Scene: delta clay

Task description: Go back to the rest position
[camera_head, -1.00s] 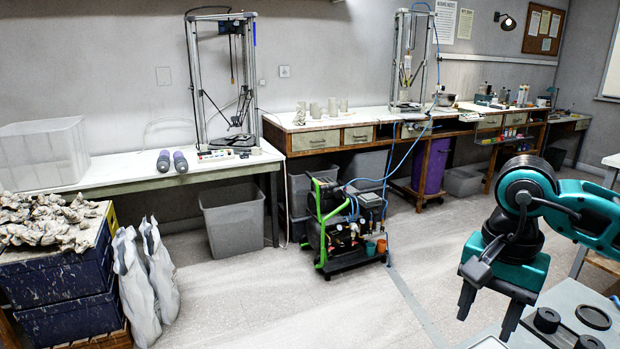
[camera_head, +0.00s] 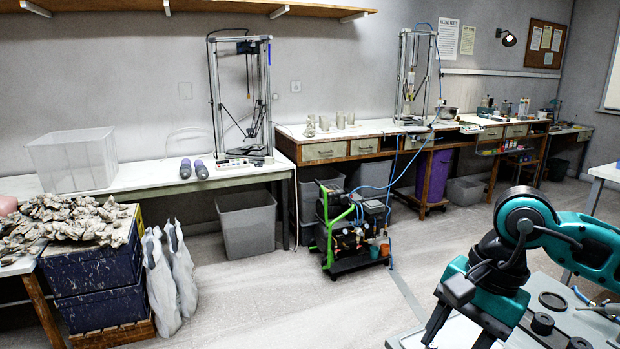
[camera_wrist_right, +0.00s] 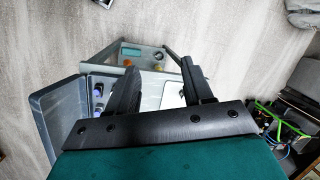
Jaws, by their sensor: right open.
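My right gripper (camera_head: 457,338) is at the lower right of the head view, on a teal and black arm, pointing down. Its lower end is close to the bottom edge of the picture. In the right wrist view the same gripper (camera_wrist_right: 152,70) shows two black fingers spread apart, with nothing between them. Past the fingers is a grey tray-like surface (camera_wrist_right: 60,108) with small items on it. My left gripper is not in view.
A grey work surface (camera_head: 590,318) with black round parts lies beside my right gripper. A green-framed compressor (camera_head: 345,235) stands on the floor ahead. Dark blue crates (camera_head: 95,268) and white sacks (camera_head: 172,275) stand at left. The floor (camera_head: 270,305) between is clear.

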